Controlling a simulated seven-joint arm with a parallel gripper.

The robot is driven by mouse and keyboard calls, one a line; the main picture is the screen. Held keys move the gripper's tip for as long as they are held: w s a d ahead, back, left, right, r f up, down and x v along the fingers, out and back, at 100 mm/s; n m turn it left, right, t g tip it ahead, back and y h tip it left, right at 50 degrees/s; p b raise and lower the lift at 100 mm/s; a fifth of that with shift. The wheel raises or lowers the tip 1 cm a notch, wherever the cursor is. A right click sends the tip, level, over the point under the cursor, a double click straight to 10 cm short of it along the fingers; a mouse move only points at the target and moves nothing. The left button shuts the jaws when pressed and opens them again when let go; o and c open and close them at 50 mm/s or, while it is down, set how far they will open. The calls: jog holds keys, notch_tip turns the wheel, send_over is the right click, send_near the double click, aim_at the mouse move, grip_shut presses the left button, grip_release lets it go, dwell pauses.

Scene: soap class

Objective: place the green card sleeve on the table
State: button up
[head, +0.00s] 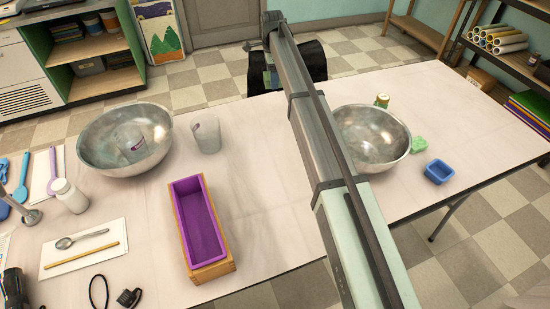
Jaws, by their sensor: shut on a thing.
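My arm reaches from the lower right up over the table (255,240) to its far edge. My gripper's fingers do not show; they are hidden beyond the arm's far end. A black bag-like thing or chair back stands behind the far edge, with small pale green and grey patches at its left side. I cannot tell whether any of these is the green card sleeve. No green card sleeve can be made out for certain on the table top.
Two metal bowls (97,153) (398,154) flank a clear cup (207,136) and a purple-lined wooden mold (207,269). A small green block (419,144) and blue tray (439,171) lie right. The left side holds several utensils and a white bottle (71,197). Bare table lies around the mold.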

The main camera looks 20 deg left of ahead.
jog(key=n, duration=0.2)
send_over(240, 120)
jog(key=shift+f, duration=7.5)
jog(key=shift+f, duration=0.15)
jog(key=o, duration=1)
notch_tip(240, 120, up, 12)
